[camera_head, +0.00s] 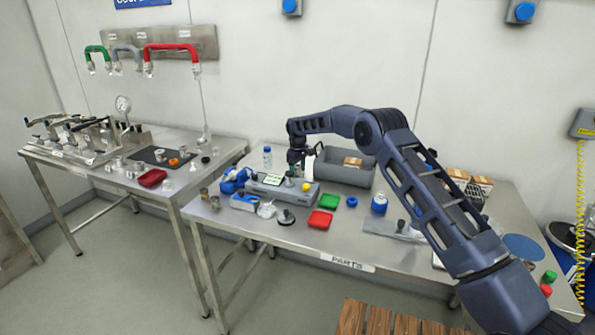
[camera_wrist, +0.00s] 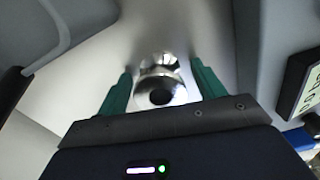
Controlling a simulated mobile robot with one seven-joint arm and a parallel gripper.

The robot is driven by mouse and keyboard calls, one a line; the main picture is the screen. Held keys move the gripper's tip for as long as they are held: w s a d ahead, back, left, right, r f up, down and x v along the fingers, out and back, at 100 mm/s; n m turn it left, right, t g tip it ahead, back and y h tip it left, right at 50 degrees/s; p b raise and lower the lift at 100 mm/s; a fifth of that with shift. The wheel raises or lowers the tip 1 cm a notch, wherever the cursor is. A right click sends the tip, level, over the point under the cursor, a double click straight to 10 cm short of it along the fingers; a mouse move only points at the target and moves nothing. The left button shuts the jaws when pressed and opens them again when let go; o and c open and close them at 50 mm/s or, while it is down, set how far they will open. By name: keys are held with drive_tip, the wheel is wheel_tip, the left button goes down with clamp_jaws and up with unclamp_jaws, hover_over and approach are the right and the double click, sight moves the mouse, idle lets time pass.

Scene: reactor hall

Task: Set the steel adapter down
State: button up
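The steel adapter (camera_wrist: 160,88) is a shiny round metal piece with a dark hole. In the head view my gripper (camera_head: 297,161) points down behind the grey scale (camera_head: 282,190), near the left end of the grey bin (camera_head: 345,165). The adapter cannot be made out there.
The scale's display (camera_wrist: 306,85) is close on the right in the wrist view. A second bench (camera_head: 95,176) stands left.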

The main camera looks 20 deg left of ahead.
sight(298, 165)
wheel_tip(298, 165, up, 12)
drive_tip(key=shift+r, duration=0.2)
idle(0.6)
